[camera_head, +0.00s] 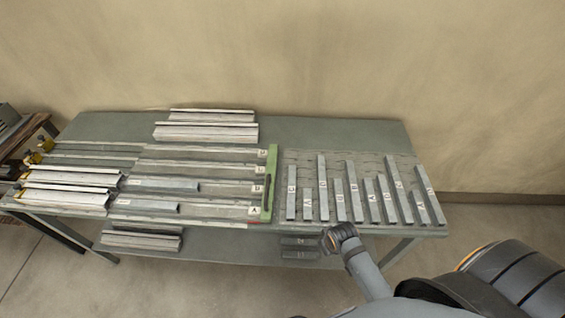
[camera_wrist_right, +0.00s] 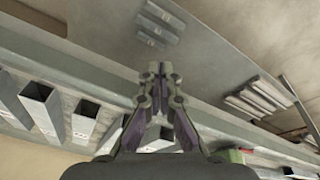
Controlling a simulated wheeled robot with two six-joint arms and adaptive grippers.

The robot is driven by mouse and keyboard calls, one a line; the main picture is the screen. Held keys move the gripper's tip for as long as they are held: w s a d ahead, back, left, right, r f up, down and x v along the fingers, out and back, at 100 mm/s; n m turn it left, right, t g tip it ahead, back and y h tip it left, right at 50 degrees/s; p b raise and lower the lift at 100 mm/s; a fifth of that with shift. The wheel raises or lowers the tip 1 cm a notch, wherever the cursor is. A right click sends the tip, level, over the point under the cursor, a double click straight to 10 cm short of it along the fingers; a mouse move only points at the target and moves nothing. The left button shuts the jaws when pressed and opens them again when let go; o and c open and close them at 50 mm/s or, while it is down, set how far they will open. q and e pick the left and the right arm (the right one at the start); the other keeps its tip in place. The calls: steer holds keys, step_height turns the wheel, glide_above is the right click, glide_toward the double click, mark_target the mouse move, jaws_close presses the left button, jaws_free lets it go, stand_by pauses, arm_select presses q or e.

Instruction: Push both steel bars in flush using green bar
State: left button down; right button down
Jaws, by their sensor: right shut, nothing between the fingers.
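The green bar (camera_head: 270,184) stands crosswise at the right end of the lettered lanes on the bench; its end also seems to show in the right wrist view (camera_wrist_right: 232,156). One steel bar (camera_head: 165,185) lies in the lane marked B, and another steel bar (camera_head: 147,204) lies in the lane marked A. Their right ends are well apart from the green bar. Each left end is close to a light profile; I cannot tell whether they touch. My right gripper (camera_head: 335,238) is shut and empty at the bench's front edge, right of the green bar; its fingertips (camera_wrist_right: 157,72) meet. My left gripper is out of view.
Several grey bars (camera_head: 323,180) lie side by side right of the green bar. Light profiles (camera_head: 207,132) lie at the back, and two more (camera_head: 65,198) sit at the left with yellow-marked clamps. A lower shelf (camera_head: 215,250) holds more pieces.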

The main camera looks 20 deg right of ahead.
steer(key=w+a+r+n+y+p, duration=0.2)
steer(key=w+a+r+n, duration=0.2)
steer(key=w+r+n, duration=0.2)
steer(key=w+a+r+n+g+y+p, duration=0.1)
steer(key=w+a+r+n+y+p, duration=0.1)
steer(key=w+r+n, duration=0.4)
steer(key=w+a+r+p, duration=0.1)
steer(key=w+a+r, duration=0.1)
steer(key=w+r, duration=0.3)
steer(key=shift+w+a+r+g+p, duration=0.15)
steer(key=shift+w+g+p, duration=0.15)
steer(key=shift+w, duration=1.65)
